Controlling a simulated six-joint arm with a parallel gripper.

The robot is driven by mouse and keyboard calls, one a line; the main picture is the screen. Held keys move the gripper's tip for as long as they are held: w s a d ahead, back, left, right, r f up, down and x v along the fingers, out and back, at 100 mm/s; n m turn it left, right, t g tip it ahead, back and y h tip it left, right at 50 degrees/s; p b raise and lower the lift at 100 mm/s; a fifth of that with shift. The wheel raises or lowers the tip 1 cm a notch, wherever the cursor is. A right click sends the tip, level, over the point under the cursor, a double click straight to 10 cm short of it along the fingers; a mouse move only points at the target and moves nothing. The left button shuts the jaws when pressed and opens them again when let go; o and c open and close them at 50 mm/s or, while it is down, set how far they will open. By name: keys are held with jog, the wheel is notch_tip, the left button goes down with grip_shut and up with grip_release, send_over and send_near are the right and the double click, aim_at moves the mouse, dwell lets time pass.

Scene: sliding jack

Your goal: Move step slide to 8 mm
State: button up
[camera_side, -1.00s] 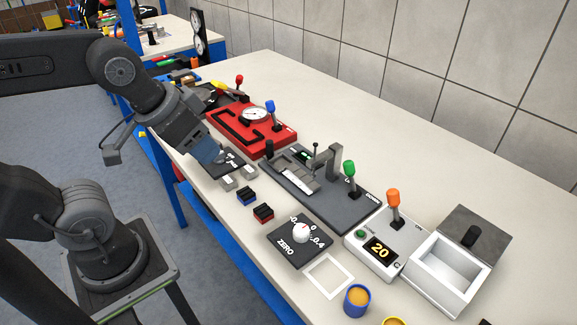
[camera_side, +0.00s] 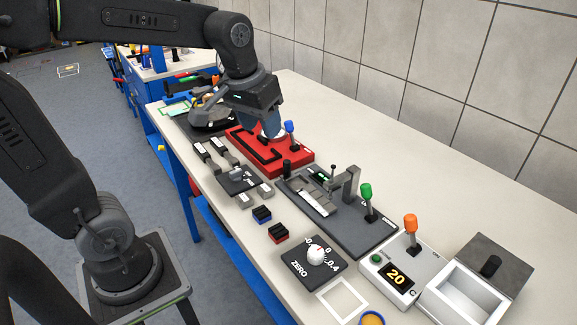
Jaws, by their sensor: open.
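A dark fixture (camera_side: 349,224) on the bench carries a pale grey sliding piece (camera_side: 314,199), a black knob (camera_side: 287,168), an upright grey bracket (camera_side: 350,185) and a green-topped lever (camera_side: 367,197). A small display (camera_side: 321,176) on it is too small to read. No part is clearly marked as the step slide. My gripper (camera_side: 264,128) points down over the red fixture (camera_side: 265,150), left of and behind the dark fixture. It is open. It partly hides the round dial on the red fixture, and its fingertips are hard to make out.
A blue-topped lever (camera_side: 290,132) stands close right of my gripper. A small dark plate (camera_side: 238,180) with grey blocks lies in front. A ZERO dial (camera_side: 315,256), an orange-topped lever (camera_side: 411,230) and an open white box (camera_side: 466,296) stand to the right.

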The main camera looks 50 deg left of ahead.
jog(key=w+a+f+n+g, duration=0.2)
jog(key=w+a, duration=0.2)
jog(key=w, duration=0.2)
jog(key=n+g, duration=0.1)
jog(key=n, duration=0.1)
send_over(287, 161)
notch_tip(287, 161, down, 5)
notch_tip(287, 161, down, 14)
jog(key=shift+r, duration=0.25)
grip_shut()
